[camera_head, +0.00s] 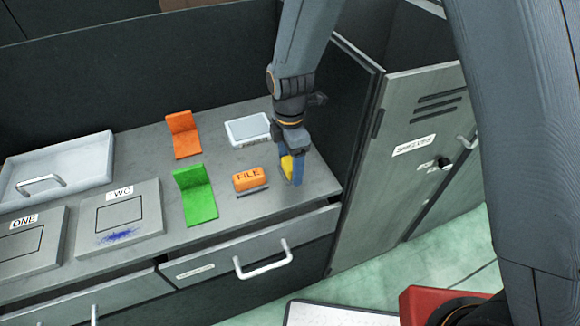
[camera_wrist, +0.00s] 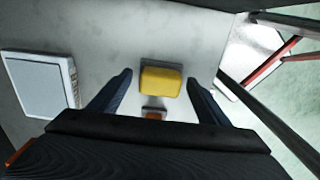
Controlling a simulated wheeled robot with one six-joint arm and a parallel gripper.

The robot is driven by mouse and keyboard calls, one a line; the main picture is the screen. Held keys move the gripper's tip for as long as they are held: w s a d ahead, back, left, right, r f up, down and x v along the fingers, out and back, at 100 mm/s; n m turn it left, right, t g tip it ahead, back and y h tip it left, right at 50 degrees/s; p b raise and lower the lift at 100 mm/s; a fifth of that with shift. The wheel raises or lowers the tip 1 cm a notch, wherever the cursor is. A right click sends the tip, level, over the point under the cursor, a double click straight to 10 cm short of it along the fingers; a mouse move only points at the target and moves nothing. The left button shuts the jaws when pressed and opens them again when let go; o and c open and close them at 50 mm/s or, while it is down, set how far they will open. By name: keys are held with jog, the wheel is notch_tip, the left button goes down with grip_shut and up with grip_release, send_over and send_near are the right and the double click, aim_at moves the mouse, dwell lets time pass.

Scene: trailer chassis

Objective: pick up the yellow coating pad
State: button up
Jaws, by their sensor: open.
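The yellow coating pad (camera_wrist: 161,80) lies on the grey worktop between the two blue fingers of my gripper (camera_wrist: 160,98) in the wrist view, with a visible gap on each side. In the head view my gripper (camera_head: 291,170) points down at the right end of the worktop, and only part of the yellow pad (camera_head: 286,166) shows behind a finger. My gripper is open and holds nothing.
An orange block marked FILE (camera_head: 249,179) is close left of my gripper. A white tray (camera_head: 248,130) lies behind it. Green (camera_head: 194,196) and orange (camera_head: 182,135) angled pieces stand further left. A grey cabinet (camera_head: 415,150) is close on the right.

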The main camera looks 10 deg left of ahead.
aim_at(290, 162)
jog(key=shift+f, duration=0.1)
jog(key=c, duration=1.2)
jog(key=shift+c, duration=0.2)
notch_tip(290, 162, up, 18)
jog(key=b, duration=0.3)
jog(key=shift+b, duration=0.35)
jog(key=o, duration=0.5)
jog(key=c, duration=0.3)
